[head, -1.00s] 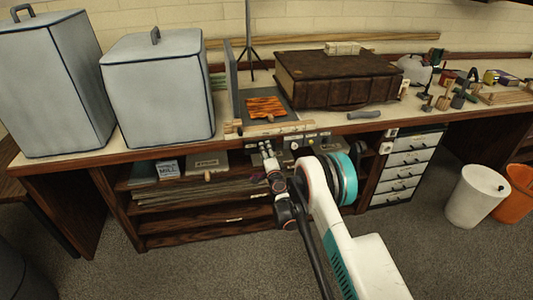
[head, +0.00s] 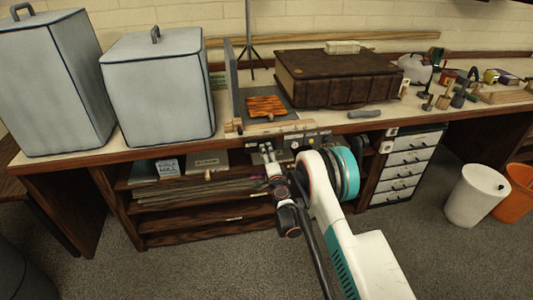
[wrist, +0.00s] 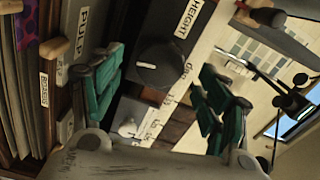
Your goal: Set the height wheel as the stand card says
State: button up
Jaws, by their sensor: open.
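The height wheel (wrist: 160,68) is a round dark knob with a white pointer line, in the middle of the wrist view. A white label (wrist: 188,18) reading HEIGHT is beside it. My gripper (wrist: 161,72) is open, with one teal finger on each side of the wheel in that picture. Whether the fingers touch it I cannot tell. In the head view my gripper (head: 264,150) is at the bench's front edge, by a strip of small controls (head: 300,139). I cannot make out the wheel there. I cannot pick out the stand card for certain.
A brown book-like block (head: 335,80) and an orange patterned piece (head: 266,106) are on the bench above my gripper. Two grey covered boxes (head: 158,95) stand at left. Shelves (head: 190,215) below hold sheets. A label reading PULP (wrist: 81,32) is left of the wheel in the wrist view.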

jog(key=shift+v, duration=2.15)
notch_tip(320, 180, up, 21)
jog(key=s+d+n+g+y, duration=0.1)
jog(key=d+n+g+y, duration=0.1)
jog(key=n, duration=0.3)
jog(key=s+d+r+n+g, duration=0.3)
jog(key=s+d+r+n, duration=0.15)
jog(key=s+r, duration=0.65)
jog(key=s+d+r+n+g+h, duration=0.1)
jog(key=s+d, duration=0.3)
jog(key=s, duration=0.4)
jog(key=s+d+r+n+g+h, duration=0.1)
jog(key=s+d+r+h, duration=0.15)
jog(key=s, duration=0.45)
jog(key=s+d+f+g+h, duration=0.1)
jog(key=s+d+f, duration=0.1)
jog(key=s+d, duration=0.2)
jog(key=s+d+f+n+g+h, duration=0.1)
jog(key=s+d+f, duration=0.1)
jog(key=s, duration=0.8)
jog(key=s+d+f+g+h, duration=0.1)
jog(key=s+d+f, duration=0.2)
jog(key=s+d, duration=0.2)
jog(key=s, duration=0.3)
jog(key=shift+d, duration=0.35)
